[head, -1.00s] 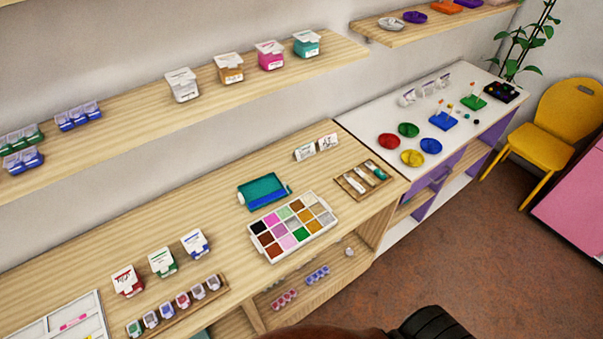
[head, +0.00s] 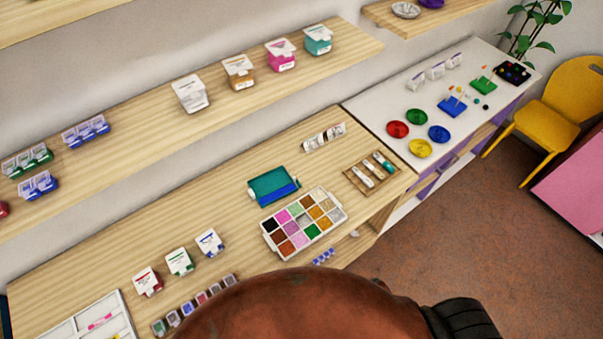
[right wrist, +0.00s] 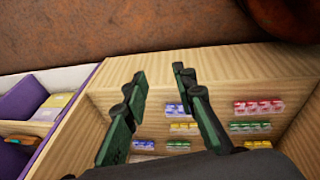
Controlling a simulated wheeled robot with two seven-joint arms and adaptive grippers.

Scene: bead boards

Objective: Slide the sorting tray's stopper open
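A teal tray with a blue strip along its front edge, which looks like the sorting tray (head: 268,183), lies on the wooden counter in the head view. A small pale piece (head: 252,193) shows at its left end; I cannot tell whether this is the stopper or how it is set. My right gripper (right wrist: 160,74) shows in the right wrist view with its two dark green fingers apart and nothing between them. It is in front of shelving, away from the tray. My left gripper is in neither view.
A white compartment box (head: 267,241) of coloured beads sits just in front of the teal tray. A wooden tray (head: 352,174) with tools lies to its right. Small lidded boxes (head: 180,262) stand at left. Bare counter (head: 215,205) lies left of the teal tray.

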